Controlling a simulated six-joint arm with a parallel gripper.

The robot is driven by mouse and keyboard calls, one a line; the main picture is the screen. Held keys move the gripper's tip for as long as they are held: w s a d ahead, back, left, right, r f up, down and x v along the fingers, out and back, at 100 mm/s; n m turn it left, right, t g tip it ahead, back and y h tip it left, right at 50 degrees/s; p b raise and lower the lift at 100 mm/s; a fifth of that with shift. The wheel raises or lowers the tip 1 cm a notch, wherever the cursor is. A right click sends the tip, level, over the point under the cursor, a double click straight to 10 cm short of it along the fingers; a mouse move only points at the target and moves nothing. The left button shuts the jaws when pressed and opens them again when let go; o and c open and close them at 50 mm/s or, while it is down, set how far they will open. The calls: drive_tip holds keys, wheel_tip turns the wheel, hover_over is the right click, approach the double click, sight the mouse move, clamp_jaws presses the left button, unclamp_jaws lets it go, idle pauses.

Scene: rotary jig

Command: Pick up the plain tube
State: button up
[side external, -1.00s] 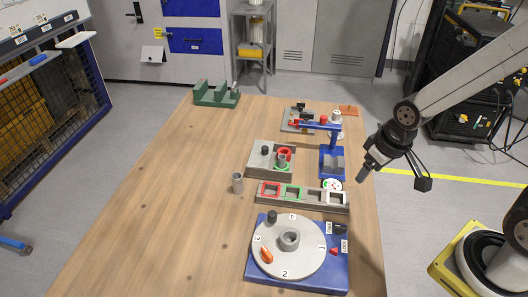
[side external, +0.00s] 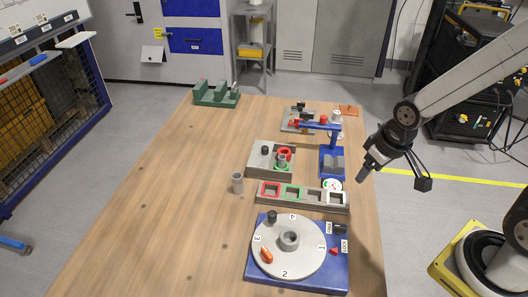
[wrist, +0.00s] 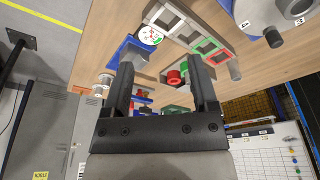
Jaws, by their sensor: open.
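A plain grey tube (side external: 238,183) stands upright on the wooden table, just left of the long grey tray. In the wrist view a grey cylinder that looks like this tube (wrist: 235,70) shows beside the tray's end.
The long tray (side external: 315,199) has red, green and white frames. Behind it are a grey block (side external: 257,168) with red and green rings and a blue stand (side external: 331,163). A numbered turntable (side external: 288,262) is in front.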

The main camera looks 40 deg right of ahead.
drive_tip(key=w+a+f+m+y, duration=0.1)
drive_tip(key=w+f+m+y, duration=0.1)
drive_tip(key=w+m, duration=0.1)
drive_tip(key=w+f+m+g+y, duration=0.1)
drive_tip(key=w+f+m+y, duration=0.1)
drive_tip(key=m, duration=0.4)
drive_tip(key=w+a+f+m+g+y, duration=0.1)
drive_tip(key=w+f+m+y, duration=0.1)
drive_tip(key=w+m+y, duration=0.1)
drive_tip(key=shift+w+a+m, duration=0.3)
drive_tip(key=shift+w+m, duration=0.15)
drive_tip(key=shift+m, duration=0.65)
drive_tip(key=w+f+m+t+y, duration=0.1)
drive_tip(key=w+m+t+y, duration=0.15)
drive_tip(key=w+m, duration=0.25)
drive_tip(key=m+t+y, duration=0.2)
drive_tip(key=m+t, duration=0.1)
drive_tip(key=m, duration=0.1)
approach(282, 164)
drive_tip(key=shift+w+a, duration=0.4)
drive_tip(key=shift+a, duration=0.25)
drive_tip(key=shift+w+d+m+t, duration=0.2)
drive_tip(key=shift+w+m+t, duration=0.1)
drive_tip(key=shift+m+t, duration=0.1)
drive_tip(key=shift+a, duration=0.1)
drive_tip(key=shift+x, duration=1.3)
